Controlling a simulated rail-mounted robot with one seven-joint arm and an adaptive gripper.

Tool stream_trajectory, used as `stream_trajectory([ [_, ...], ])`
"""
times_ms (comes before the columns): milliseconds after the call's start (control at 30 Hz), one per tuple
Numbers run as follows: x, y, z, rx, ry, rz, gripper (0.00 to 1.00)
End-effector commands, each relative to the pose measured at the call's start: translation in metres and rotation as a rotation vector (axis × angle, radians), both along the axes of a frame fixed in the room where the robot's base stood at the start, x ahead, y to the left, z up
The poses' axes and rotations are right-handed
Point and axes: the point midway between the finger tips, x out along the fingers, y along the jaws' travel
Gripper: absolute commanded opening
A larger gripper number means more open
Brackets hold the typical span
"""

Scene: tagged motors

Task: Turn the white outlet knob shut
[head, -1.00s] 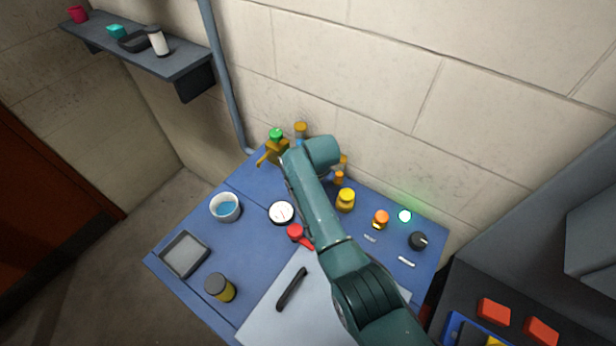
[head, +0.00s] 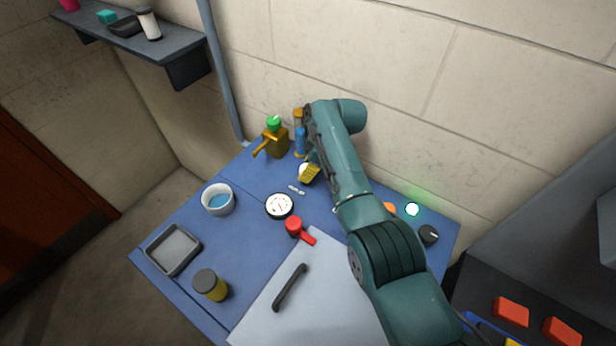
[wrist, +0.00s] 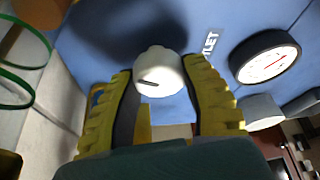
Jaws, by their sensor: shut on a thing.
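The white outlet knob (wrist: 160,70) is round, with a dark pointer line on its face. In the wrist view it sits between the two yellow fingertips of my gripper (wrist: 161,78), which is shut on it. Part of a white label, "LET" (wrist: 210,44), lies just right of the knob. In the head view the knob (head: 303,167) is a small white patch above the yellow fingers of my gripper (head: 309,175), mostly hidden by them. The knob's base is not clearly visible.
A white gauge (head: 279,206) and a red lever (head: 298,228) lie near the gripper. A brass valve with a green top (head: 274,124) stands behind left, by a blue part (head: 300,142). A bowl (head: 218,208) and grey tray (head: 174,250) are at left.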

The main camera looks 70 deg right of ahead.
Motion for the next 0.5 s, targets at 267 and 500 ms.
stream_trajectory([
  [267, -0.0003, 0.0009, -0.0118, 0.004, 0.003, 0.186, 0.10],
  [500, -0.0005, 0.0012, -0.0099, 0.005, 0.004, 0.264, 0.10],
])
